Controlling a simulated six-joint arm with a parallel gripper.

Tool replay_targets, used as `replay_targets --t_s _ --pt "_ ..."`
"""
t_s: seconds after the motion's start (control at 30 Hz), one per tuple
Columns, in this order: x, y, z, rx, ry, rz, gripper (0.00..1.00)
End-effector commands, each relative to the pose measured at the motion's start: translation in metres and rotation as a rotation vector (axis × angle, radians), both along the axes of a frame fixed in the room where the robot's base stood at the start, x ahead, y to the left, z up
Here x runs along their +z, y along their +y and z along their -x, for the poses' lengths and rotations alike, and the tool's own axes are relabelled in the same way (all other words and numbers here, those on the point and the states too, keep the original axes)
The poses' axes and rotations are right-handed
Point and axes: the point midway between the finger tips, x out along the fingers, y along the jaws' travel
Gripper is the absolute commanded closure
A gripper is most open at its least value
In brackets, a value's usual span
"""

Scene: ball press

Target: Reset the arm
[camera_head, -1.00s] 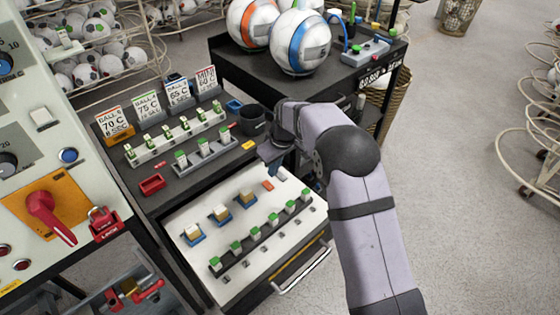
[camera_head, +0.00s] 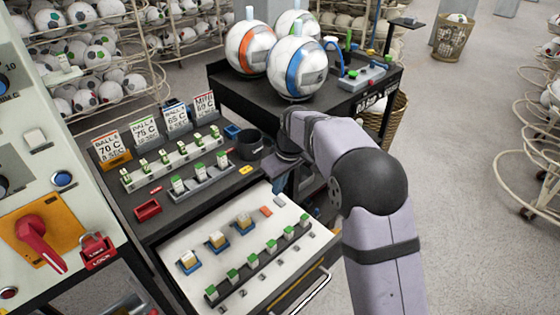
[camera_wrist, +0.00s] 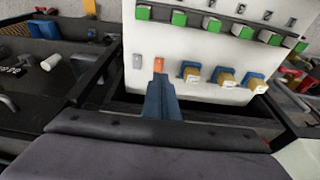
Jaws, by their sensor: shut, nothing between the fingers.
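My gripper (camera_head: 284,167) is in the head view at the end of my bent arm, near the black cup and the back right corner of the white drawer panel. In the wrist view my gripper (camera_wrist: 160,90) shows as narrow dark blue-grey fingers, shut and empty. Its tips appear just below an orange block (camera_wrist: 158,65) on the white panel (camera_wrist: 200,47); I cannot tell how far above the panel they are. My arm hides part of the black bench and the floor behind it.
Small blue trays with tan blocks (camera_head: 216,240) and a row of green-topped blocks (camera_head: 251,259) lie on the drawer panel. A black cup (camera_head: 249,144) stands behind. Large balls (camera_head: 299,68) sit on the black bench. A red-handled control panel (camera_head: 42,237) is left.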

Motion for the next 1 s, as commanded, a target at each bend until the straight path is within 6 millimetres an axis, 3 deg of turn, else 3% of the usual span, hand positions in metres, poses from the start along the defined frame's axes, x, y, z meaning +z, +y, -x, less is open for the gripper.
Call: replay_targets --t_s 0.17,0.37,0.57,0.7,0.9,1.0 --pt "0.002 -0.005 0.004 -0.014 0.004 0.002 1.00" --pt "0.009 -0.036 0.031 -0.117 0.034 0.014 1.00" --pt "0.016 -0.090 0.095 -0.312 0.090 0.037 1.00" --pt "0.015 -0.125 0.153 -0.460 0.131 0.055 1.00" --pt "0.006 -0.158 0.232 -0.641 0.182 0.076 1.00" --pt "0.001 -0.167 0.261 -0.704 0.199 0.083 1.00"
